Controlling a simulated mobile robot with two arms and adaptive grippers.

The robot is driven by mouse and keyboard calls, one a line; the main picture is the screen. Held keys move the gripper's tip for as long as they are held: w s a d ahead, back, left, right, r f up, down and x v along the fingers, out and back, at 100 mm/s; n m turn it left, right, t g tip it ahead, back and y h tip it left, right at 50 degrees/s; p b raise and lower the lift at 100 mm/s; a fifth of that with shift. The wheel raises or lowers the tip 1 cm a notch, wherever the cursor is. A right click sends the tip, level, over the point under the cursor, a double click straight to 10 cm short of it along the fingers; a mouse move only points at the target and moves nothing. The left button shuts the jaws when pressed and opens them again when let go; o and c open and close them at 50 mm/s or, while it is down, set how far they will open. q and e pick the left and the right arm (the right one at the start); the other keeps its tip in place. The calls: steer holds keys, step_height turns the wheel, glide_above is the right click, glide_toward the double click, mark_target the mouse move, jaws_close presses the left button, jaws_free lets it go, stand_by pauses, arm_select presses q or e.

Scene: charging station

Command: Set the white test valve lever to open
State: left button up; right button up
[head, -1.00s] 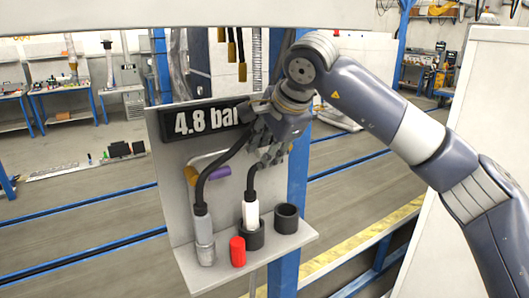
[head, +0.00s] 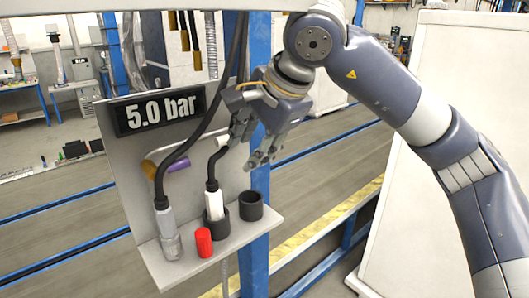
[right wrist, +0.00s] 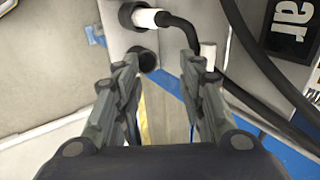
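The light panel (head: 124,170) carries a black display (head: 160,110) reading "5.0 bar". Below the display, a pale tube with a brass piece (head: 149,169) and a purple piece (head: 177,163) runs behind the cables. A small white piece (head: 222,140), possibly the end of the test valve lever, shows beside the fingers of my right gripper (head: 252,150). In the right wrist view a white piece (right wrist: 208,52) shows just beyond the right-hand finger. My right gripper is open, its fingers apart with nothing between them. I cannot tell whether it touches the lever. My left gripper is out of view.
On the shelf, a white plug (head: 213,204) stands in a black socket (head: 217,223), beside an empty black socket (head: 250,206). A grey plug (head: 167,223) and a red cap (head: 204,242) stand left of them. Black cables hang close to the right gripper. A blue post (head: 256,245) stands behind.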

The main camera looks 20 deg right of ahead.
steer(key=s, duration=0.2)
steer(key=s+d, duration=0.1)
steer(key=s, duration=0.1)
steer(key=shift+d, duration=0.1)
stand_by(0.4)
